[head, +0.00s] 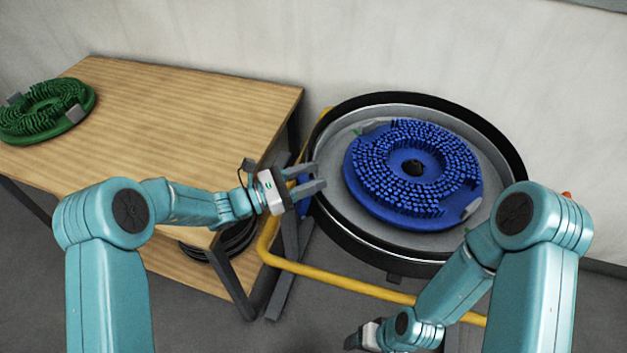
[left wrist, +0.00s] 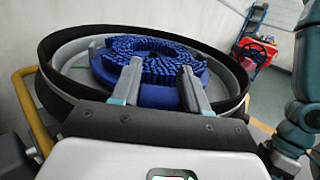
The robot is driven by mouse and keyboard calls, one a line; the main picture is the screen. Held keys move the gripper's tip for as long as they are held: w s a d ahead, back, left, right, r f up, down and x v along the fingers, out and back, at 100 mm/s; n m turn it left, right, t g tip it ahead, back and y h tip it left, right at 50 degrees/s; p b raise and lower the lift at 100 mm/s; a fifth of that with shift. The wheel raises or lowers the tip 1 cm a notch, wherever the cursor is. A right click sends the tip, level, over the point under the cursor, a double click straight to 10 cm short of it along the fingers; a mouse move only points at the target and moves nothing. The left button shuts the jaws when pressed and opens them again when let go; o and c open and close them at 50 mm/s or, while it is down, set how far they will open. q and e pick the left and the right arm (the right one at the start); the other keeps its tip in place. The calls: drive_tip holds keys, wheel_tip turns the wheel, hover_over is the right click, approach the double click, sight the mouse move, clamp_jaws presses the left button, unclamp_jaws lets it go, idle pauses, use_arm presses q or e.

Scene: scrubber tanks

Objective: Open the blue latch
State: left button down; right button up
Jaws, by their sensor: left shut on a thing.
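The blue latch (head: 304,206) shows as a small blue piece at the left rim of the round scrubber tank (head: 330,222), mostly hidden by my left gripper. My left gripper (head: 313,178) is at that rim, its two grey fingers around the blue latch and shut on it. In the left wrist view the fingers (left wrist: 162,85) stand a little apart, with blue between them; latch and brush are hard to tell apart there. My right gripper (head: 358,340) is low in the head view, away from the tank; its jaws are too small to read.
A blue round brush (head: 378,197) lies in the tank. A yellow tube frame (head: 345,282) runs around the tank's front. A wooden table (head: 190,115) with a green brush (head: 45,108) stands at left. A red and blue machine (left wrist: 255,50) is in the background.

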use_arm(q)
drive_tip(key=s+a+f+t+h+b, duration=0.1)
drive_tip(key=s+a+f+h+b, duration=0.2)
drive_tip(key=a+b, duration=0.5)
drive_tip(key=shift+f+v, duration=0.25)
drive_tip(key=shift+v, duration=1.95)
drive_tip(key=shift+d+f, duration=0.1)
drive_tip(key=shift+d, duration=0.05)
drive_tip(key=c, duration=0.6)
unclamp_jaws()
drive_tip(key=shift+c, duration=0.2)
